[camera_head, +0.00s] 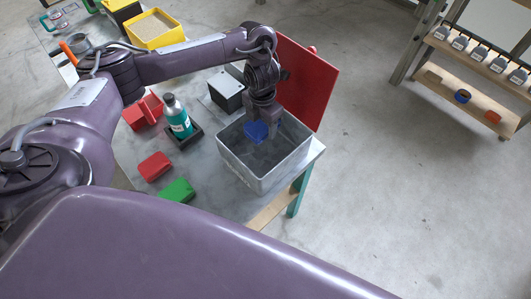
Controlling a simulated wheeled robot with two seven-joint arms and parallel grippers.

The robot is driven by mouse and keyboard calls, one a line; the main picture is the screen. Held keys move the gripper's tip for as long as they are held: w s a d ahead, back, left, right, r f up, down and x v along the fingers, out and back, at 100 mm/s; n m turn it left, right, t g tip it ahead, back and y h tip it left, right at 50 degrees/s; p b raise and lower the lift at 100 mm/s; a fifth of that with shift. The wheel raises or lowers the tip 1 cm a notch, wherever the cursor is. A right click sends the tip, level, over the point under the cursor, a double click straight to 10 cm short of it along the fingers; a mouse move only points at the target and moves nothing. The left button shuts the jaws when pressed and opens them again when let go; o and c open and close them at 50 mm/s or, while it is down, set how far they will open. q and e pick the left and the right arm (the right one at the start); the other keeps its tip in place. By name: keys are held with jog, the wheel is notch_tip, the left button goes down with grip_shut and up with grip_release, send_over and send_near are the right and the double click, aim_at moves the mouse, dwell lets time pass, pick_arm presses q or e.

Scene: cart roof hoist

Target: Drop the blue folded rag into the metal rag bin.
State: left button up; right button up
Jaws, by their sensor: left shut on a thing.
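The blue folded rag (256,131) is held by my left gripper (262,127), whose arm reaches in from the left and points down. The gripper is shut on the rag. The rag is over the opening of the metal rag bin (264,184), a grey open box at the table's right end. The rag looks to be at about the bin's rim height or slightly inside; I cannot tell exactly. My right gripper is not in view.
A red lid panel (308,85) stands upright behind the bin. A teal bottle (177,117), a red block (155,166) and a green block (178,191) are left of the bin. A yellow box (155,28) stands farther back. Shelves (480,85) stand at the right, across open floor.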

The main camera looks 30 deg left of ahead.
pick_arm(q)
jog(key=shift+s+f, duration=0.1)
jog(key=o, duration=1)
jog(key=shift+o, duration=0.2)
jog(key=shift+r, duration=0.35)
notch_tip(320, 180, up, 7)
jog(key=shift+r+p, duration=0.1)
jog(key=shift+p, duration=0.9)
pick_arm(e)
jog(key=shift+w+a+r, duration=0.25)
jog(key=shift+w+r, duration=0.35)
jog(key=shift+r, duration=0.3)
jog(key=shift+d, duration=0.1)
